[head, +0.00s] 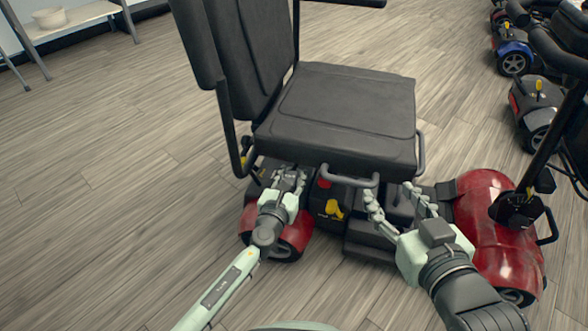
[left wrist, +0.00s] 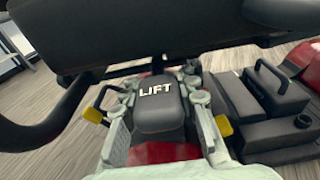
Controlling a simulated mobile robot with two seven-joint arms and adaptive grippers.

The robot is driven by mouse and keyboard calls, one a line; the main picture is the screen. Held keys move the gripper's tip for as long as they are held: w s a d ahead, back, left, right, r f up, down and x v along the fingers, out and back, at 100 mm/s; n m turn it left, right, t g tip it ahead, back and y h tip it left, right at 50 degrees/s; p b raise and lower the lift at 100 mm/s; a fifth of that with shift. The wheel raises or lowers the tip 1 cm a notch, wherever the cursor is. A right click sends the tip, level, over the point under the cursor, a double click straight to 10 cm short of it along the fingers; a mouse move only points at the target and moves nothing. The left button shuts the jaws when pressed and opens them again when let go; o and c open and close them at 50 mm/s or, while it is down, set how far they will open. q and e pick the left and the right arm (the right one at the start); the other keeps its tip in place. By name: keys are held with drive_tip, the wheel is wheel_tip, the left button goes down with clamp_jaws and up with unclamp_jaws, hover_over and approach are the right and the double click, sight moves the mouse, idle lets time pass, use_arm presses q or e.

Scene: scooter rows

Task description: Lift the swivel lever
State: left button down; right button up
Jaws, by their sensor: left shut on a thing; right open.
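The swivel lever (left wrist: 158,103) is a black, blocky paddle marked LIFT in the left wrist view, below the underside of the scooter's black seat (head: 345,105). My left gripper (head: 290,178) has its fingers on both sides of the lever, shut on it; the fingers also show in the left wrist view (left wrist: 160,92). In the head view the lever is mostly hidden by these fingers. My right gripper (head: 396,192) is open and empty, in front of the seat's right part above the scooter's deck.
The red scooter's front cowl (head: 485,225) and tiller stand at the right. Other scooters (head: 515,55) stand at upper right. A shelf with a bowl (head: 50,18) is at upper left. The left floor is clear.

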use_arm(q)
drive_tip(key=shift+r, duration=0.8)
drive_tip(key=c, duration=1.1)
unclamp_jaws()
drive_tip(key=shift+f, duration=0.1)
use_arm(e)
drive_tip(key=shift+g+h, duration=0.5)
drive_tip(key=shift+g, duration=0.4)
drive_tip(key=d+f, duration=0.1)
drive_tip(key=s+d+f, duration=0.1)
drive_tip(key=f, duration=0.1)
drive_tip(key=shift+s+d+f, duration=0.1)
drive_tip(key=shift+s+d, duration=0.1)
drive_tip(key=shift+d, duration=0.05)
use_arm(q)
drive_tip(key=shift+f, duration=0.1)
